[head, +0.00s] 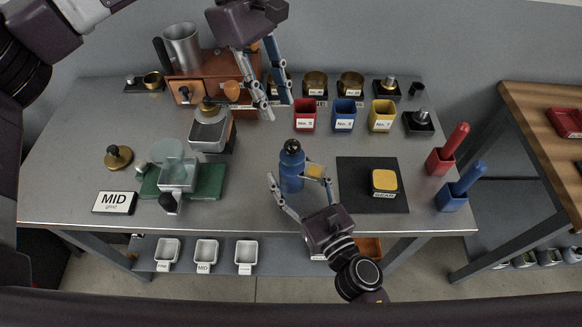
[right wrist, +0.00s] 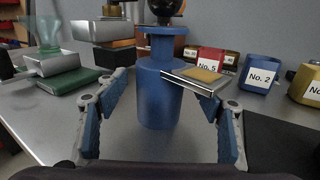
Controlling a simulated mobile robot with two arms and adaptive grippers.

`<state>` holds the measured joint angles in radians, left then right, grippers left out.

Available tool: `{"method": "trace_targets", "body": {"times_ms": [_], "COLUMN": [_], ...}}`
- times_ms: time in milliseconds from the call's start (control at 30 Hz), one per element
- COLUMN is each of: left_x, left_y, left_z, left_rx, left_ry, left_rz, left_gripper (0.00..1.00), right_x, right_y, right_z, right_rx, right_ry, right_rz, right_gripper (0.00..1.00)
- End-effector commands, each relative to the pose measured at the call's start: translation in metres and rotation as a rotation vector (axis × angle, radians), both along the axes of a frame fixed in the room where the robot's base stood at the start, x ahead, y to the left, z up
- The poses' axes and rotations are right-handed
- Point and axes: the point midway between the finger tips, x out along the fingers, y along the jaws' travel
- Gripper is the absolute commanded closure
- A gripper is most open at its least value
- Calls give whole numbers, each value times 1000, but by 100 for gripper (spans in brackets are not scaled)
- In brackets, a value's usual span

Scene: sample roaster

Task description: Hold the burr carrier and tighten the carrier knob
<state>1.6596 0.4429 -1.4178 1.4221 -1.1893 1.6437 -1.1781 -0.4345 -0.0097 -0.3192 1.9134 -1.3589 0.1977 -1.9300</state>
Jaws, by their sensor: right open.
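A blue cylindrical body with a narrower collar and a dark round knob on top, which looks like the burr carrier (head: 291,172), stands upright near the table's front middle. Its knob (head: 292,147) shows fully in the head view and is cut off at the top of the right wrist view. My right gripper (head: 300,180) is open, with the blue body (right wrist: 158,95) between its fingers and a visible gap on each side. A small silver plate with a yellow pad (right wrist: 200,77) is by the right finger. My left gripper (head: 279,110) is open and empty, above and behind the carrier.
Red, blue and yellow bins (head: 344,116) stand behind to the right. A black mat (head: 350,202) with a yellow-topped block (head: 384,181) lies right. A green base (head: 209,181) with a scale-like device lies left. The table's front edge is close.

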Motion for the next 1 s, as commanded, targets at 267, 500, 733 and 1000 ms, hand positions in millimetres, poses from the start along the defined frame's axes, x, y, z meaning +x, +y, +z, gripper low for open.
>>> {"method": "trace_targets", "body": {"times_ms": [267,500,733,1000], "left_x": [0,0,0,0], "left_y": [0,0,0,0], "left_z": [0,0,0,0], "left_rx": [0,0,0,0], "left_ry": [0,0,0,0], "left_rz": [0,0,0,0], "left_gripper": [71,71,71,71], "right_x": [17,18,18,18], "right_y": [8,9,9,9], "right_z": [0,0,0,0], "right_rx": [-1,0,0,0], "right_ry": [0,0,0,0], "right_rz": [-1,-1,-1,-1], "right_gripper": [38,38,60,89]}}
